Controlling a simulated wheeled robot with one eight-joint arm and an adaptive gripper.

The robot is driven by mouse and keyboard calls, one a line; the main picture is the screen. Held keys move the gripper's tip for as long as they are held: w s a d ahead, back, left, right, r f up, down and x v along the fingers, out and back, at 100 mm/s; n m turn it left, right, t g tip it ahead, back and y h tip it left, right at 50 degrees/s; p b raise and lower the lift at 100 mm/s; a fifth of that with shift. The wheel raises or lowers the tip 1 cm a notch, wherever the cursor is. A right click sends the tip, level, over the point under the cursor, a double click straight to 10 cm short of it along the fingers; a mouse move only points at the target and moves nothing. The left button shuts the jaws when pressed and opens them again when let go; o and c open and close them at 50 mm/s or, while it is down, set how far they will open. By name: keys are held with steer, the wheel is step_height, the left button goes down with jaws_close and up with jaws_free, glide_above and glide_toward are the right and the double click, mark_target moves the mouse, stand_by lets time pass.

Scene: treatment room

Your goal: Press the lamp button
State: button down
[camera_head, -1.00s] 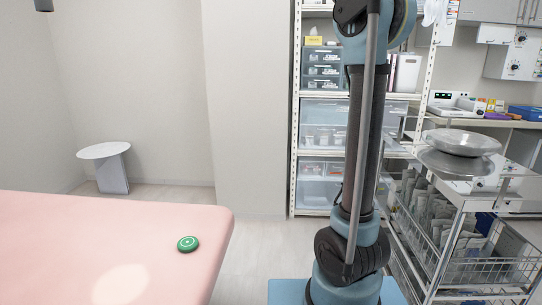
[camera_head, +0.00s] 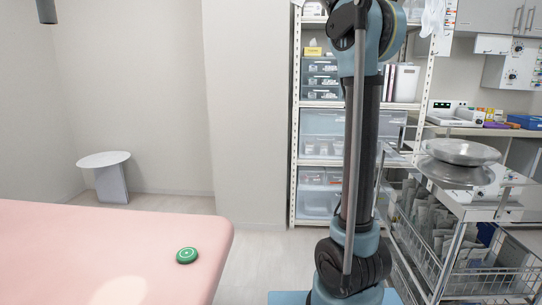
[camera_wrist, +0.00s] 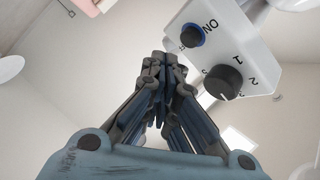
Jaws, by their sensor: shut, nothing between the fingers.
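In the wrist view, a white control box (camera_wrist: 247,62) has a round dark button with a blue ring (camera_wrist: 192,36) beside the word ON. A black knob (camera_wrist: 223,82) with numbers around it sits on the same face. My gripper (camera_wrist: 165,58) is shut and empty, and its fingertips appear just left of the box, near the blue-ringed button. I cannot tell how far apart in depth they are. In the head view, a green round button-like disc (camera_head: 187,255) lies on the pink bed. My gripper is outside the head view.
The pink bed (camera_head: 90,240) fills the lower left. A small white side table (camera_head: 104,161) stands behind it. A shelf with drawers (camera_head: 322,135) stands behind my arm. A wire cart (camera_head: 470,258) with steel bowls (camera_head: 461,152) is close on the right.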

steer(key=w, duration=0.1)
steer(key=w+d, duration=0.1)
steer(key=w, duration=0.1)
steer(key=w+d, duration=0.1)
steer(key=shift+w+d, duration=0.15)
steer(key=shift+d, duration=0.1)
